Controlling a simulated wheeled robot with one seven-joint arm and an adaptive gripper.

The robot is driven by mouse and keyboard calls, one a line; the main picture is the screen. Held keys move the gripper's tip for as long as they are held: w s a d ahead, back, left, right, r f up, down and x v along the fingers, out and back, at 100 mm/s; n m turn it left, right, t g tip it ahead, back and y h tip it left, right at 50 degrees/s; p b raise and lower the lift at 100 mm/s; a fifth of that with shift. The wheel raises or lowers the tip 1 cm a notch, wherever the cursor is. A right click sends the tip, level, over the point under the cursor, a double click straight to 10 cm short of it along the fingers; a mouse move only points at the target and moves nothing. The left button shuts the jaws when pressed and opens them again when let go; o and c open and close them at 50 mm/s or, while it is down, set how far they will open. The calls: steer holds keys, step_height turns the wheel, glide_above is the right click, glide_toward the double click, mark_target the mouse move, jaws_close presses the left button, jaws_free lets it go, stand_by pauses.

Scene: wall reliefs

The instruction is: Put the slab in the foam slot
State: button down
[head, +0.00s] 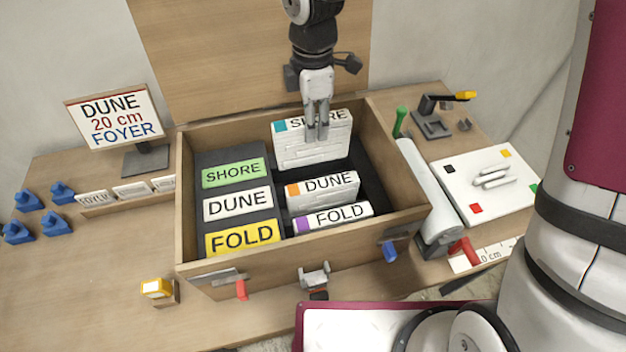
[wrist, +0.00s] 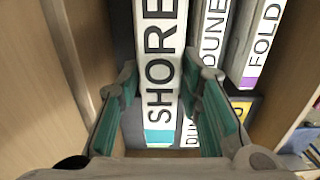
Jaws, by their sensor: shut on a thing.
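My gripper (head: 317,136) points down over the back of an open wooden crate (head: 187,205). It is shut on the top edge of a white relief slab marked SHORE with a teal corner (head: 300,153). In the wrist view this SHORE slab (wrist: 160,45) passes between the finger pads. It stands upright and higher than its neighbours; its lower end is hidden, so I cannot tell if it is seated. The DUNE slab (head: 325,193), orange corner, and the FOLD slab (head: 333,216), purple corner, stand in front in the dark foam (head: 375,190).
Foam labels SHORE, DUNE and FOLD (head: 242,237) line the crate's left side. A monitor (head: 115,118) reads DUNE 20 cm FOYER. Blue pieces (head: 60,192) lie left. A white roll (head: 428,190) and a white board (head: 470,205) lie right. The crate's lid (head: 240,50) stands open behind.

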mark_target(313, 156)
steer(key=f, duration=1.1)
steer(key=shift+w+b, duration=0.2)
steer(key=shift+b, duration=0.2)
steer(key=shift+f, duration=0.1)
steer(key=c, duration=1.1)
jaws_free()
